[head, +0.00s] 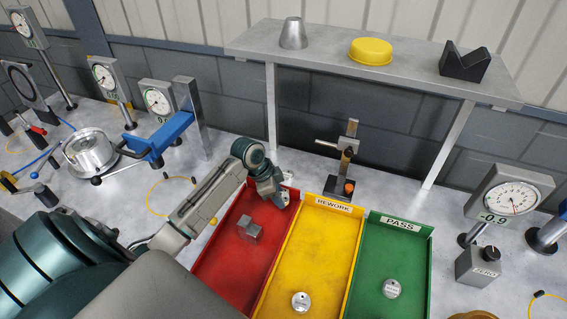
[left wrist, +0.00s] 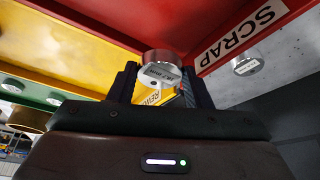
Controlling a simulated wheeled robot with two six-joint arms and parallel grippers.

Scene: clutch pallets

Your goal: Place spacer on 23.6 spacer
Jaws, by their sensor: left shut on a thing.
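My left gripper (head: 282,198) is low at the far end of the red tray (head: 228,262), and in the left wrist view (left wrist: 160,84) its dark fingers are shut on a round silver spacer (left wrist: 161,72). The print on the held spacer is too small to read. In the left wrist view another silver spacer (left wrist: 246,65) is on the grey surface past the wall labelled SCRAP. One labelled disc (head: 301,301) lies in the yellow REWORK tray (head: 318,240), and another (head: 391,288) in the green PASS tray (head: 385,250). I cannot read which is 23.6. My right gripper is not in view.
A small grey metal block (head: 247,230) shows in the red tray. Behind the trays stand a dark post stand (head: 345,165) and a shelf (head: 400,75) on legs. A dial gauge (head: 508,203) and a ZERO box (head: 478,266) are at right.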

